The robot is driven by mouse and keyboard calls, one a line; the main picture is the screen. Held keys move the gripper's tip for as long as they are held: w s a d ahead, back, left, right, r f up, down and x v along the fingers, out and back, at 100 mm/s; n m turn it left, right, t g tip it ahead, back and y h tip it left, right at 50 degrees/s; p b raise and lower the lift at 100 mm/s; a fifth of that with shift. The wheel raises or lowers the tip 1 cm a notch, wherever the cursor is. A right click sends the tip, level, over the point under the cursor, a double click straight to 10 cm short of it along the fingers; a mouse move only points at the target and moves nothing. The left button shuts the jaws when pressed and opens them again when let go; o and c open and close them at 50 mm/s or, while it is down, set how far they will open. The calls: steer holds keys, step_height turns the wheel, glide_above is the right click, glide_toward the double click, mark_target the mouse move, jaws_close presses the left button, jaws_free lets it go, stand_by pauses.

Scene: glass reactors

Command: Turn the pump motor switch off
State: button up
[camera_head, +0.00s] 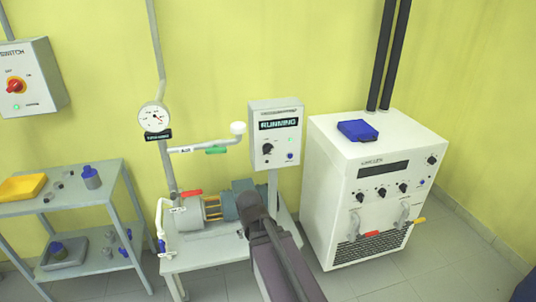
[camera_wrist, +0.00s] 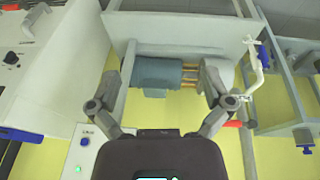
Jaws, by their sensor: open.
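A grey wall box labelled "SWITCH" (camera_head: 36,60) is at the upper left of the head view. Its red rotary knob on a yellow plate (camera_head: 16,86) sits above a green lamp (camera_head: 17,106). The pump motor (camera_head: 235,200) is on a low bench, behind my arm. A control box (camera_head: 276,153) above it reads "RUNNING" and has a black knob and a blue button. In the wrist view my gripper (camera_wrist: 160,82) is open and empty, its fingers spread on either side of the motor (camera_wrist: 157,72). The switch box is not recognisable there.
A white cabinet (camera_head: 330,200) with a blue object on top stands at the right. A grey shelf cart (camera_head: 105,175) with a yellow tray stands at the left. A gauge (camera_head: 153,116) and pipes are on the wall between them.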

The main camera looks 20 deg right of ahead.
steer(key=w+d+m+t+h+b, duration=0.1)
steer(key=w+d+t+h+b, duration=0.45)
steer(key=w+d, duration=0.65)
steer(key=n+t+y+b, duration=0.85)
steer(key=t+b, duration=0.35)
steer(key=t, duration=0.2)
glide_toward(269, 151)
steer(key=s, duration=0.3)
steer(key=shift+w+f+n+g, duration=0.15)
steer(key=shift+f+n+g, duration=0.1)
steer(key=shift+n, duration=0.1)
steer(key=shift+w+r, duration=0.1)
steer(key=p+x, duration=0.4)
steer(key=x, duration=0.9)
steer(key=shift+w+d+r, duration=0.1)
steer(key=shift+w, duration=0.15)
